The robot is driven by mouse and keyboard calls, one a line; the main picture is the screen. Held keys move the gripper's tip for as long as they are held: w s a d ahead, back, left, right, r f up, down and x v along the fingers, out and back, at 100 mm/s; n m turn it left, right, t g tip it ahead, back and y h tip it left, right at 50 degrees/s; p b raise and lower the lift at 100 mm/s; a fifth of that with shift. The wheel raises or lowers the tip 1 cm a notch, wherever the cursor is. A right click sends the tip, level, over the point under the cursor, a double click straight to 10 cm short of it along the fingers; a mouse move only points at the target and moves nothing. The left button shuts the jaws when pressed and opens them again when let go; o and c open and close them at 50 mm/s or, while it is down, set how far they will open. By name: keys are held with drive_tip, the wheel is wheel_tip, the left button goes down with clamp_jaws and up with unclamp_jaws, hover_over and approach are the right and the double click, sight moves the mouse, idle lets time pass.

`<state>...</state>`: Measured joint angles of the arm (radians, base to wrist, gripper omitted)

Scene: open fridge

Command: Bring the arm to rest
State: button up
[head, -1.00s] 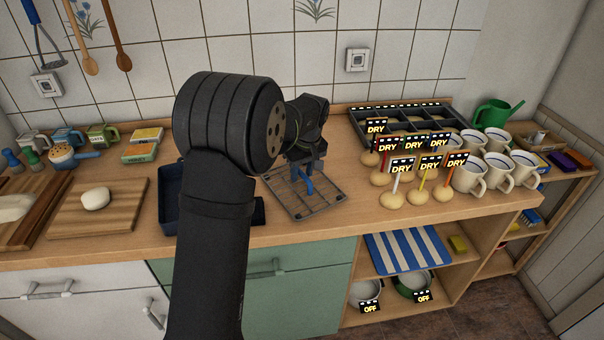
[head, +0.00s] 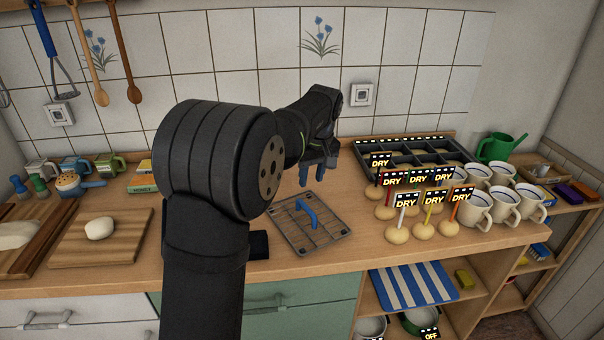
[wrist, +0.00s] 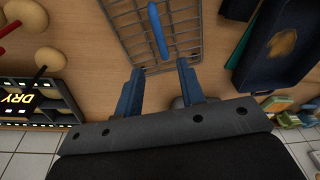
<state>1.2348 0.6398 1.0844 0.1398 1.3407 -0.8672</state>
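My gripper (head: 318,172) hangs above the counter, behind and above the wire rack (head: 330,236). Its two blue-grey fingers stand apart with nothing between them; they also show in the wrist view (wrist: 160,70). A blue bar-shaped piece (head: 307,213) is on the rack, apart from the fingers. In the wrist view the blue bar (wrist: 157,32) and the rack lie beyond the fingertips. My black arm hides part of the counter and most of a dark blue container to the left of the rack, which shows in the wrist view (wrist: 262,80).
A dark compartment tray (head: 400,150), several round pieces on the counter with "DRY" signs, and white mugs (head: 476,208) stand on the right. A cutting board (head: 125,243) with a pale lump is on the left. The tiled wall stands close behind my gripper.

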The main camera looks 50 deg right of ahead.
sight(306, 206)
drive_tip(key=f, duration=0.4)
drive_tip(key=w+f, duration=0.1)
drive_tip(key=f, duration=0.3)
drive_tip(key=w+f, duration=0.1)
drive_tip(key=f, duration=0.3)
drive_tip(key=shift+d, duration=0.1)
drive_tip(key=shift+d+r, duration=0.15)
drive_tip(key=shift+r, duration=1.7)
drive_tip(key=shift+f, duration=0.15)
